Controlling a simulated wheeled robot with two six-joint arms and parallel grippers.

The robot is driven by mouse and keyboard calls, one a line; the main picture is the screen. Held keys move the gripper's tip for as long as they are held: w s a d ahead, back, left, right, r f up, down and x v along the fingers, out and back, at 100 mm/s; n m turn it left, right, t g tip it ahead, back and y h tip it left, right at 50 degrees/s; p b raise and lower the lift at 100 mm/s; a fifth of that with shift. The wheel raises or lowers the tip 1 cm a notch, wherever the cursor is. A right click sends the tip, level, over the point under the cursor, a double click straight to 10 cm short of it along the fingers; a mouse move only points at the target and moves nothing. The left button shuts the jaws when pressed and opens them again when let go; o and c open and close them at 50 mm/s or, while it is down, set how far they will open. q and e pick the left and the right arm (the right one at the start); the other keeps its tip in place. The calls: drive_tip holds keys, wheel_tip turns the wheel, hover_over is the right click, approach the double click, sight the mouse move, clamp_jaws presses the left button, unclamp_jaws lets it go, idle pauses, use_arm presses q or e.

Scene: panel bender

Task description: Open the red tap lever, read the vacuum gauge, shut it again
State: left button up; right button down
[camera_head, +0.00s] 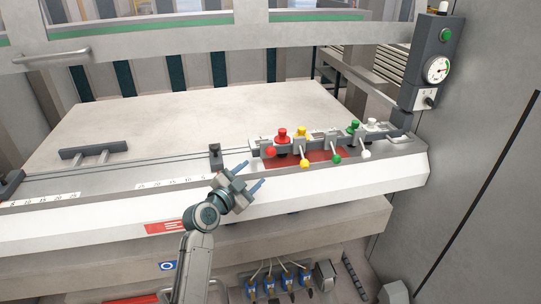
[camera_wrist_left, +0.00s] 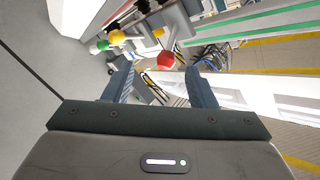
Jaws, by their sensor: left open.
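The red tap lever (camera_head: 270,151) has a red ball end and sits leftmost in the row of coloured taps on the machine's front ledge. A red knob (camera_head: 282,134) stands just behind it. My left gripper (camera_head: 250,176) is open and empty, in front of and slightly left of the red ball, apart from it. In the left wrist view the red ball (camera_wrist_left: 166,59) shows beyond and between the two open fingers (camera_wrist_left: 160,85). The round vacuum gauge (camera_head: 437,69) is on a dark box at the upper right; its needle reading is too small to tell. My right gripper is not in view.
Yellow (camera_head: 304,163), green (camera_head: 336,158) and white (camera_head: 366,154) levers stand close to the right of the red one. A small dark post (camera_head: 215,155) and a dark handle bar (camera_head: 93,149) lie left. A grey wall (camera_head: 480,200) bounds the right side.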

sight(268, 154)
use_arm(q)
drive_tip(key=shift+m, duration=0.3)
drive_tip(key=w+d+p, duration=0.1)
drive_tip(key=w, duration=0.1)
drive_tip(key=w+d+r+p, duration=0.1)
drive_tip(key=w+d, duration=0.1)
drive_tip(key=w, duration=0.1)
drive_tip(key=w+d+r+p, duration=0.1)
drive_tip(key=w+d, duration=0.1)
drive_tip(key=w, duration=0.1)
drive_tip(key=shift+w+r, duration=0.15)
drive_tip(key=shift+w, duration=0.05)
drive_tip(key=shift+w+d, duration=0.2)
drive_tip(key=shift+w, duration=0.3)
drive_tip(key=shift+c, duration=0.2)
clamp_jaws()
